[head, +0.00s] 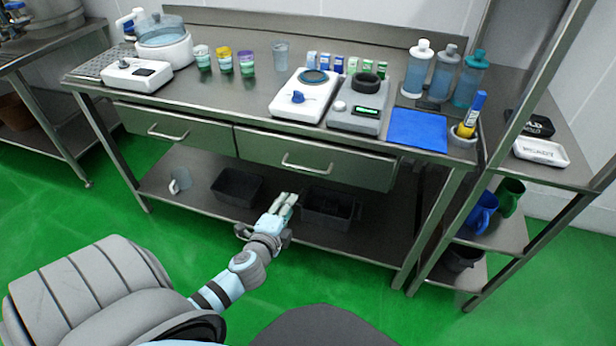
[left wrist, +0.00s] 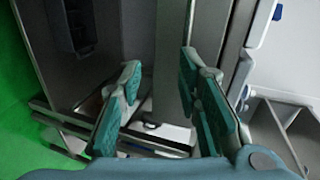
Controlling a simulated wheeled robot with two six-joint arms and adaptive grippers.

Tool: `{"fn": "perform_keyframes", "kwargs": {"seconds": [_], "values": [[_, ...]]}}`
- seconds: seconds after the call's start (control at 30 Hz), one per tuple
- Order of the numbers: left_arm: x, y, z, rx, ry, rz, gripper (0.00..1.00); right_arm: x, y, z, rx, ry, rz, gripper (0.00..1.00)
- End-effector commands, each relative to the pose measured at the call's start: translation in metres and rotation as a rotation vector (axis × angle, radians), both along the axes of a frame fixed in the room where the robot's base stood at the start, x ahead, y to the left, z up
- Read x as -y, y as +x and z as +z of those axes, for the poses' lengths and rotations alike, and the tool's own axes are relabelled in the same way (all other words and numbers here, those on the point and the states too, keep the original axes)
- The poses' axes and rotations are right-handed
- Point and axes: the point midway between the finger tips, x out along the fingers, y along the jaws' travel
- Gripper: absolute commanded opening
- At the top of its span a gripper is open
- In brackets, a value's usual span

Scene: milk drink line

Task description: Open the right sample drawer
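The right sample drawer (head: 340,165) is under the steel bench and looks shut. Its bar handle (head: 307,168) is on the middle of its front. My left gripper (head: 285,204) is below and in front of this drawer, near the lower shelf, apart from the handle. In the left wrist view its two teal-padded fingers (left wrist: 160,75) are spread wide with nothing held between them. Steel surfaces show beyond the fingers there, but I cannot tell which one is the drawer front. My right gripper is not in view.
The left drawer (head: 175,130) looks shut. Dark bins (head: 237,186) stand on the lower shelf (head: 375,232), one right behind my left gripper. The bench top (head: 240,98) holds devices, cups, bottles and a blue mat (head: 418,129). Green floor in front is free.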

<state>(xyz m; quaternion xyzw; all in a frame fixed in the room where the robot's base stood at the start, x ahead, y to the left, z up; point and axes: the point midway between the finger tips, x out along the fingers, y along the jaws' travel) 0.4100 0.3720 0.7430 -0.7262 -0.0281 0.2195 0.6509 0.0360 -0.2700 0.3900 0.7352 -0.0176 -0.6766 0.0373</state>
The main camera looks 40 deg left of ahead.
Motion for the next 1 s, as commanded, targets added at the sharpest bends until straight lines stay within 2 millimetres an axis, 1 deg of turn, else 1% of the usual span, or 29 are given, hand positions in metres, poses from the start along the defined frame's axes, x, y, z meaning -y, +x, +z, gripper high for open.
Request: {"fn": "perform_keyframes", "kwargs": {"seconds": [0.03, 0.07, 0.1, 0.13, 0.27, 0.3, 0.5, 0.6, 0.7, 0.8, 1.0], "values": [[0.001, 0.006, 0.016, 0.039, 0.047, -0.014, 0.31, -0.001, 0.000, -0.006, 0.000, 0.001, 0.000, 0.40], [0.001, 0.010, 0.025, 0.054, 0.067, -0.020, 0.31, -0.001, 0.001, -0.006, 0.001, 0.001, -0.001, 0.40], [0.001, 0.014, 0.031, 0.064, 0.083, -0.025, 0.31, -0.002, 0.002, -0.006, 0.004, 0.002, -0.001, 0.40], [0.000, 0.018, 0.032, 0.067, 0.086, -0.025, 0.31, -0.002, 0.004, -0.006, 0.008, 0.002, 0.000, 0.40], [-0.009, 0.044, 0.027, 0.067, 0.084, -0.025, 0.31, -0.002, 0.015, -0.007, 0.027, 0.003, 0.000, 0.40], [-0.013, 0.054, 0.025, 0.067, 0.084, -0.025, 0.31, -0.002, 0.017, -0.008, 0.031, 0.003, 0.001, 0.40], [-0.031, 0.108, 0.012, 0.066, 0.081, -0.025, 0.31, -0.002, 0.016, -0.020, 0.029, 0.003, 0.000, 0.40], [-0.037, 0.126, 0.007, 0.065, 0.080, -0.025, 0.31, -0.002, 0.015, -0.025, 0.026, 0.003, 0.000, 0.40], [-0.041, 0.137, 0.005, 0.064, 0.080, -0.025, 0.31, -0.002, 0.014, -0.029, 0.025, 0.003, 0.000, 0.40], [-0.043, 0.142, 0.005, 0.064, 0.080, -0.026, 0.31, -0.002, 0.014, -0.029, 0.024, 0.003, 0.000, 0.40], [-0.043, 0.143, 0.005, 0.064, 0.078, -0.026, 0.31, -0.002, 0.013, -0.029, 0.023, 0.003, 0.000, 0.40]]}}
